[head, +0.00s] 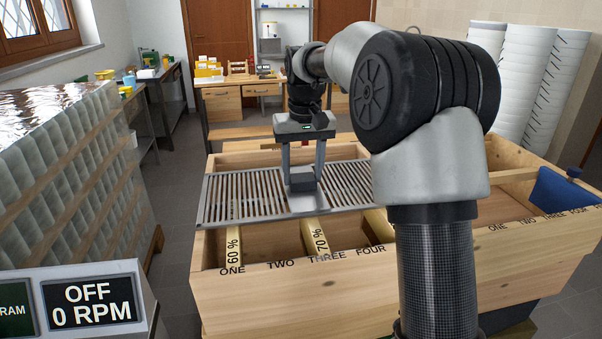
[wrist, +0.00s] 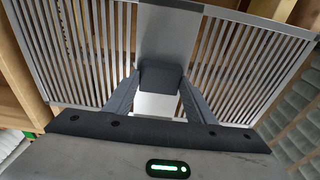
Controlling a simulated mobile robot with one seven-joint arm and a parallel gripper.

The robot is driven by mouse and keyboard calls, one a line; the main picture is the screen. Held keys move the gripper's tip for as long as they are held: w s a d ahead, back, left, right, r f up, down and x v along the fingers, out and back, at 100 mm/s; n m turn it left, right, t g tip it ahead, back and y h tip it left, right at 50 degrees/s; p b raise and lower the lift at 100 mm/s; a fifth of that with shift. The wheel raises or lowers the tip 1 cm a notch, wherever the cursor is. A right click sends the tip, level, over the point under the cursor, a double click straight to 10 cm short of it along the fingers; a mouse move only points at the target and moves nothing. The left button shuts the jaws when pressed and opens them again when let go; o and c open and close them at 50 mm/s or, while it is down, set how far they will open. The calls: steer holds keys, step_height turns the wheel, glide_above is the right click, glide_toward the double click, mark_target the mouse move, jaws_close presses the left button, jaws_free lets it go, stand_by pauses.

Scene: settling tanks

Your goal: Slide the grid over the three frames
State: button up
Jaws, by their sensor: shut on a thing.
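The grid (head: 240,195) is a grey slatted panel lying across the left part of a wooden tank (head: 270,298), over its far portion. My gripper (head: 302,182) is shut on the dark block handle at the grid's middle; the wrist view also shows the grid (wrist: 88,50) and the handle (wrist: 161,78) between both fingers. Wooden frame bars stick out from under the grid's near edge: one marked 60 % (head: 233,246) near ONE, one marked 70 % (head: 320,238) near THREE, and a third (head: 378,223) near FOUR, partly behind my arm. Their far parts are hidden.
The tank's right section (head: 520,203) has a blue piece (head: 565,190) at its right end. A panel reading OFF, 0 RPM (head: 92,303) stands front left. A stack of wrapped white blocks (head: 65,160) stands left. Benches are behind.

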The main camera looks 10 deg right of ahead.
steer(key=b, duration=0.6)
glide_toward(313, 213)
steer(key=shift+w+f, duration=0.2)
steer(key=shift+f, duration=1.15)
steer(key=shift+w+f, duration=0.15)
steer(key=shift+f, duration=1.15)
steer(key=shift+a+p, duration=0.1)
steer(key=shift+p, duration=0.6)
steer(key=o, duration=1.5)
